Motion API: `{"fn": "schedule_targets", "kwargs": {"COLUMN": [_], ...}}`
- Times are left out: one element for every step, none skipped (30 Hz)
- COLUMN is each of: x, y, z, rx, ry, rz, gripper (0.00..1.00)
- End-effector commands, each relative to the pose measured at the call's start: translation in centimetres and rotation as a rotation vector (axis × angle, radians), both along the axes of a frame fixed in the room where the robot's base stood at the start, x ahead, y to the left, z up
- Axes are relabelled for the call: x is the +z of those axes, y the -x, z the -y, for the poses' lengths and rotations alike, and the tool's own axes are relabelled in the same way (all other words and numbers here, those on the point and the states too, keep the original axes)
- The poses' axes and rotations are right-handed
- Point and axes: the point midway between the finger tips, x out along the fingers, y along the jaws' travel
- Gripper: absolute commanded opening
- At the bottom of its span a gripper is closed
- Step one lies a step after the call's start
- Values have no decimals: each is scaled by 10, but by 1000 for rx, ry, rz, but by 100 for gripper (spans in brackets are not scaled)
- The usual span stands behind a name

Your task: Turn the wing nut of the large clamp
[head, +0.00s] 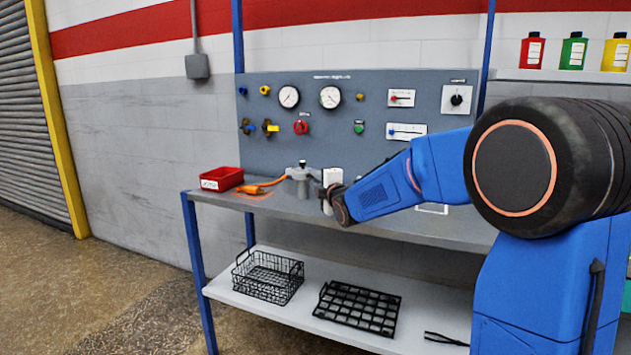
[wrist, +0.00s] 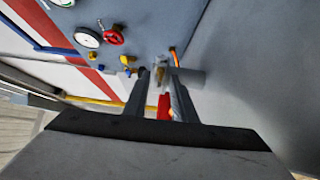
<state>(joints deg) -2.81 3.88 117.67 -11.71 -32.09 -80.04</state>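A grey metal fitting (head: 299,178) stands on the bench, with a small dark piece on top; it looks like the large clamp. An orange hose lies to its left. The wing nut is too small to make out surely. My gripper (head: 325,192) is just right of the fitting, partly hidden by its own wrist. In the wrist view my gripper (wrist: 158,82) has its two fingers apart, with a gap between them. A grey part of the fitting (wrist: 190,77) shows by the fingertips. I cannot tell whether the fingers touch it.
A red bin (head: 222,179) stands on the bench at left. A grey panel (head: 345,115) with gauges and knobs rises behind the bench (head: 430,225). A wire basket (head: 268,277) and a black rack (head: 357,307) lie on the lower shelf. Floor at left is clear.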

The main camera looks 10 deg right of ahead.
Motion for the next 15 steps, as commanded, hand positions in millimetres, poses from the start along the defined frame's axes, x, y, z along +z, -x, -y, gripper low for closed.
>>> {"fn": "schedule_targets", "kwargs": {"x": [0, 0, 0, 0, 0, 0, 0, 0, 0, 0, 0, -1, -2, -2, -3], "y": [0, 0, 0, 0, 0, 0, 0, 0, 0, 0, 0, 0, 0, 0, 0], "z": [0, 0, 0, 0, 0, 0, 0, 0, 0, 0, 0, 0, 0, -1, -1], "rx": [0, 0, 0, 0, 0, 0, 0, 0, 0, 0, 0, 1, 1, 1, 1], "ry": [0, 0, 0, 0, 0, 0, 0, 0, 0, -1, -3, -10, -18, -28, -44], "rz": [0, 0, 0, 0, 0, 0, 0, 0, 0, 1, 2, 7, 12, 19, 29], "gripper": [24, 22, 12, 5, 0, 0, 0, 0, 0, 0, 0, 0, 0, 0, 0]}}
